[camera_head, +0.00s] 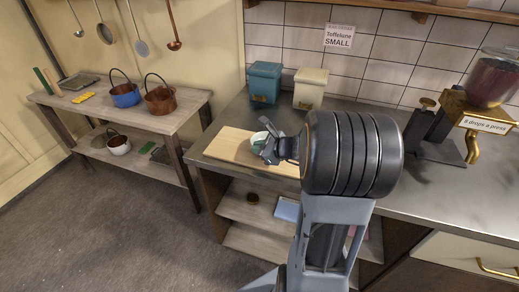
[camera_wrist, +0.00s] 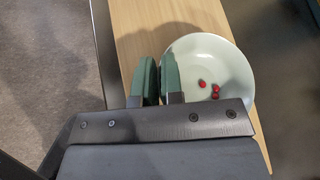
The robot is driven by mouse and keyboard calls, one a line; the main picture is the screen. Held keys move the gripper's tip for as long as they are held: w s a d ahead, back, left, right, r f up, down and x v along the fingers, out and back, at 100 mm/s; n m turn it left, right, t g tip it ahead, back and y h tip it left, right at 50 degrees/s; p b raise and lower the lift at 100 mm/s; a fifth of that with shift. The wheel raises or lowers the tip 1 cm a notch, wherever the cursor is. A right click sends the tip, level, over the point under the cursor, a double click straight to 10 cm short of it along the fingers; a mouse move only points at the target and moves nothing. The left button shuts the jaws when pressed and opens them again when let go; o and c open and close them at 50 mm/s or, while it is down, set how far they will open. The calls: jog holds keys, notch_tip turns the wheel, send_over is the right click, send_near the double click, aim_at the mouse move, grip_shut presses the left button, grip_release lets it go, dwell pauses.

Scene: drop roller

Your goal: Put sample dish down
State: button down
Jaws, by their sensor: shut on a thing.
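The sample dish (camera_wrist: 228,58) is a pale, round bowl with a few small red balls (camera_wrist: 215,91) inside. In the wrist view, my gripper (camera_wrist: 158,80) has its green-padded fingers shut on the dish's left rim. In the head view, the dish (camera_head: 258,138) shows partly behind my gripper (camera_head: 270,148), over the light wooden board (camera_head: 225,147) on the metal counter. The dish looks about level. I cannot tell whether its base touches the board.
A teal canister (camera_head: 265,83) and a cream canister (camera_head: 309,89) stand behind the board. A brass-and-black press (camera_head: 470,118) with a dark red hopper stands at the right. Open counter (camera_head: 440,190) lies between. A side table (camera_head: 150,118) holds pots at the left.

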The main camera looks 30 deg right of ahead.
jog(key=shift+f, duration=0.1)
jog(key=shift+f, duration=0.15)
jog(key=c, duration=1.3)
grip_release()
jog(key=shift+o, duration=0.2)
